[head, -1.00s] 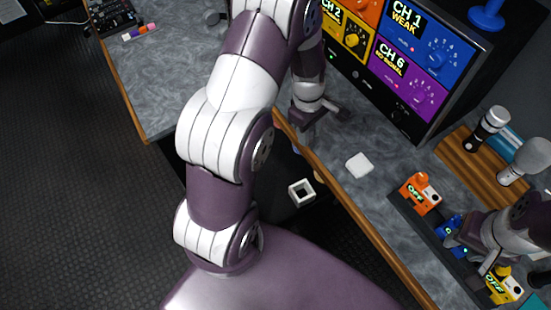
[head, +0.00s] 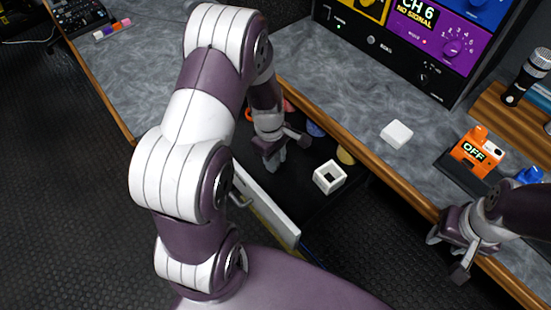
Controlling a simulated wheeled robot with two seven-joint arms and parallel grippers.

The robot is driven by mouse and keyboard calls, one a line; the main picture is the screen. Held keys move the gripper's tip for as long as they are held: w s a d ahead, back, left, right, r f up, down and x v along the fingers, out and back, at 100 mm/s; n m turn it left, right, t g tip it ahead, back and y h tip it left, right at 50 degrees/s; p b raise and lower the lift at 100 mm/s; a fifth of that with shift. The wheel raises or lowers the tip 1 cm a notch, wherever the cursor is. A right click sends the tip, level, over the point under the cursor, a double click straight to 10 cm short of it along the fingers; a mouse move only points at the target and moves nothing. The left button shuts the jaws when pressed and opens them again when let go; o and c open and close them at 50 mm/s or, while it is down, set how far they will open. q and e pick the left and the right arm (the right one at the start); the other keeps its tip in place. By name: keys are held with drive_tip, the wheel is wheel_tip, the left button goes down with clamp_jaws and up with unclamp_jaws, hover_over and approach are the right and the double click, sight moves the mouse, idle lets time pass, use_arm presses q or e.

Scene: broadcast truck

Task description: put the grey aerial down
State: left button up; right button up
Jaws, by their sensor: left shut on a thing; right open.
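My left gripper (head: 275,152) is shut over the open dark drawer (head: 300,205), below the desk's front edge. A small grey piece shows at its jaws; it fits the grey aerial, but its shape is mostly hidden by the fingers and I cannot tell if it touches the drawer floor. My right gripper (head: 448,254) is open and empty at the desk's front edge on the right, in front of the orange box marked OFF (head: 476,151).
In the drawer are a white hollow square holder (head: 329,177), a yellow piece (head: 345,155) and a blue piece (head: 315,129). A white block (head: 397,134) lies on the desk (head: 330,80). A monitor rack (head: 400,50) and a microphone (head: 528,77) stand behind.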

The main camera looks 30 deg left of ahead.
use_arm(q)
drive_tip(key=shift+w+f, duration=0.1)
drive_tip(key=shift+f, duration=0.1)
drive_tip(key=shift+f, duration=0.15)
drive_tip(key=o, duration=1)
